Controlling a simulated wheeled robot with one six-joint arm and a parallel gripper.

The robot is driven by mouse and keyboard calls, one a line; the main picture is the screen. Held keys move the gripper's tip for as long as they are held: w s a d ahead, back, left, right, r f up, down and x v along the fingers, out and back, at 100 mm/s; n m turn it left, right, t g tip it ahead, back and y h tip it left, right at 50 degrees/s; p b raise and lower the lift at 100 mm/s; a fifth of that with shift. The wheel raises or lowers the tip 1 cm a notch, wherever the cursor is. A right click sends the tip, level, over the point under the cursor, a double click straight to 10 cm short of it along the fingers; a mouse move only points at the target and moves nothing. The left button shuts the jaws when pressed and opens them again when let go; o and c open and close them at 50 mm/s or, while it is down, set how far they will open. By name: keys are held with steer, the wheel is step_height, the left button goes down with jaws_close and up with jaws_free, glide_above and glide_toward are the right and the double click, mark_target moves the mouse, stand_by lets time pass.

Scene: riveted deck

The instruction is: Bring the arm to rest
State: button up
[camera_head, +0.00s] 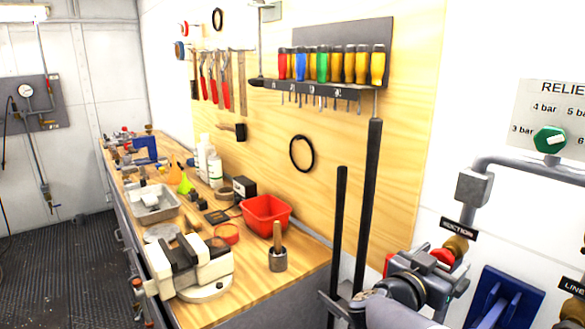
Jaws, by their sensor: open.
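My gripper (358,146) is at the lower right, with two long dark fingers pointing up. The fingers stand apart with nothing between them, so it is open and empty. They show in front of the plywood tool wall, right of the workbench. Part of my grey and black arm shows below them at the bottom edge. The rest of the arm is out of frame.
The workbench (305,252) carries a vise (190,268), a red bin (267,214), a metal tray (153,204) and bottles. A screwdriver rack (315,88) hangs above. At right are pipes (520,160) and a green relief knob (549,139). The left floor is clear.

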steer(key=shift+n, duration=0.7)
